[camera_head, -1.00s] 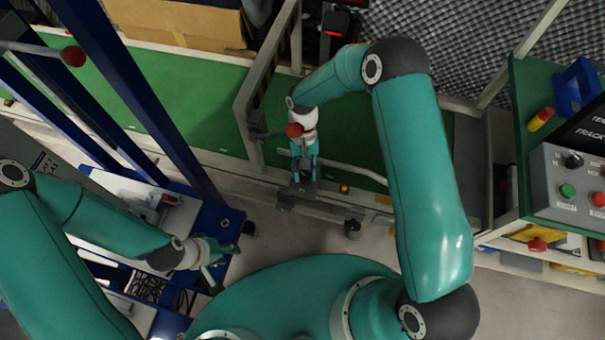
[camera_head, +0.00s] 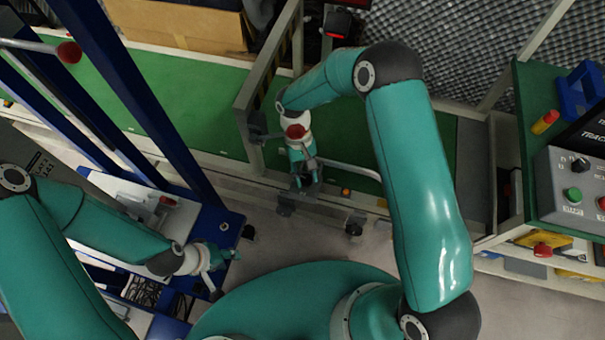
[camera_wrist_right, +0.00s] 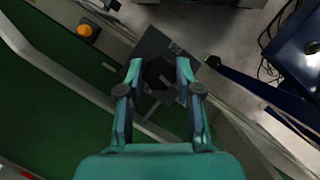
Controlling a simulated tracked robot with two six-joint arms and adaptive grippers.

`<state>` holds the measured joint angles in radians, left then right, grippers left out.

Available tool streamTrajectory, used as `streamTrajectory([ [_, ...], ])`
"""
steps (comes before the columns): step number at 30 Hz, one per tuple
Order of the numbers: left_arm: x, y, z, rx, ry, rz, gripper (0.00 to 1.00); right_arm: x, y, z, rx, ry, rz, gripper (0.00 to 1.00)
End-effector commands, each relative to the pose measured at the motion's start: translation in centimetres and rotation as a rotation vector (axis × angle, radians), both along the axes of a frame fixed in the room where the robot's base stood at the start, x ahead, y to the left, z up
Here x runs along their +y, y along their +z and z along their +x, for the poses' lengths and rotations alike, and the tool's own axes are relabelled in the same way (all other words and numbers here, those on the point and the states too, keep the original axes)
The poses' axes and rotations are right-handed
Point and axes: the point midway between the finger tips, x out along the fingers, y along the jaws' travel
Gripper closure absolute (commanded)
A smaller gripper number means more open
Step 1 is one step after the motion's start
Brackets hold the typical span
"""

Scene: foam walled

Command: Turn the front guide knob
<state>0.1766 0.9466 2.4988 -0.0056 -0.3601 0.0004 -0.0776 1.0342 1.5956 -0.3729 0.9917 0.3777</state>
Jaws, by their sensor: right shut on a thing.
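The front guide knob (camera_wrist_right: 158,74) is dark and sits on a dark plate at the near edge of the green conveyor. In the right wrist view it lies between my two fingertips. My right gripper (camera_head: 305,180) reaches down over the conveyor's near rail and is shut on the knob; it also shows in the right wrist view (camera_wrist_right: 158,80). In the head view the gripper mostly hides the knob. My left gripper (camera_head: 222,262) hangs at the lower left beside a blue frame, far from the knob; its fingers are too small to read.
The green conveyor belt (camera_head: 205,120) runs across the back, with a grey gate frame (camera_head: 255,85) over it. A bent guide rail (camera_head: 350,170) and an orange button (camera_head: 346,191) lie right of the gripper. A control box (camera_head: 570,190) stands at right. Blue posts (camera_head: 140,90) rise at left.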

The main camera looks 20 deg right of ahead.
Motion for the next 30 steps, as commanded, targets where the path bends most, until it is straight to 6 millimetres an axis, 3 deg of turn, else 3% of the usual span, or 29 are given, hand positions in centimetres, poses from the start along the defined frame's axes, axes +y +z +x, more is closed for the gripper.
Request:
streamTrajectory([
  [1, 0.0, 0.0, 0.0, 0.000, 0.000, 0.000, 0.60, -0.1, 0.2, 0.7, -0.021, -0.002, 0.001, 0.62],
  [5, 0.0, 0.0, 0.0, 0.000, 0.000, 0.000, 0.60, 0.0, 0.1, 0.5, -0.016, -0.002, 0.001, 0.41],
  [17, 0.0, 0.1, 0.0, 0.000, 0.000, 0.000, 0.60, 0.0, 0.4, 0.5, -0.009, -0.003, 0.002, 0.41],
  [30, 0.0, 0.1, 0.0, 0.000, 0.000, 0.000, 0.60, 0.1, 5.5, 2.8, -0.012, -0.003, 0.002, 0.41],
])
